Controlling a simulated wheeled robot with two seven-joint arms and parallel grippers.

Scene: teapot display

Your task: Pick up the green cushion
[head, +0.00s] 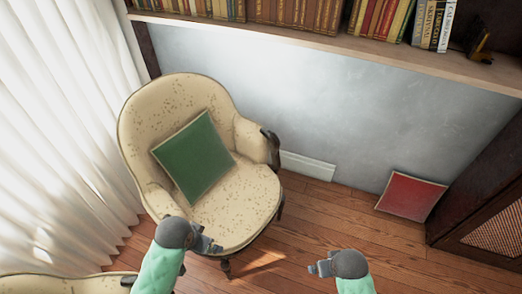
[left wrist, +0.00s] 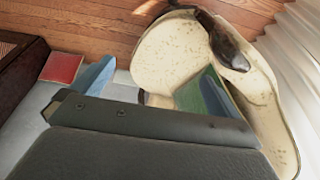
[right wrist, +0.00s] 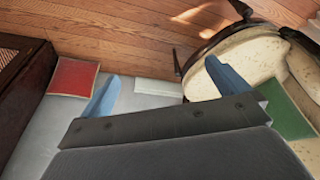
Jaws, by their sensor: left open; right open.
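The green cushion (head: 193,157) leans against the backrest of a cream patterned armchair (head: 240,200) in the head view. It also shows in part in the left wrist view (left wrist: 207,88) and in the right wrist view (right wrist: 283,110). My left gripper (head: 214,245) is in front of the armchair's seat edge, below the cushion in the picture, empty and apart from it. Its two blue fingers are spread in the left wrist view. My right gripper (head: 314,269) is over the floor to the right of the chair, open and empty, with spread blue fingers in its wrist view.
A red cushion (head: 411,196) leans on the grey wall at the right, beside a dark cabinet (head: 490,220). A bookshelf (head: 330,40) runs along the top. White curtains (head: 60,130) hang at the left. Another cream seat edge (head: 60,284) shows bottom left. Wooden floor (head: 330,215) is clear right of the chair.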

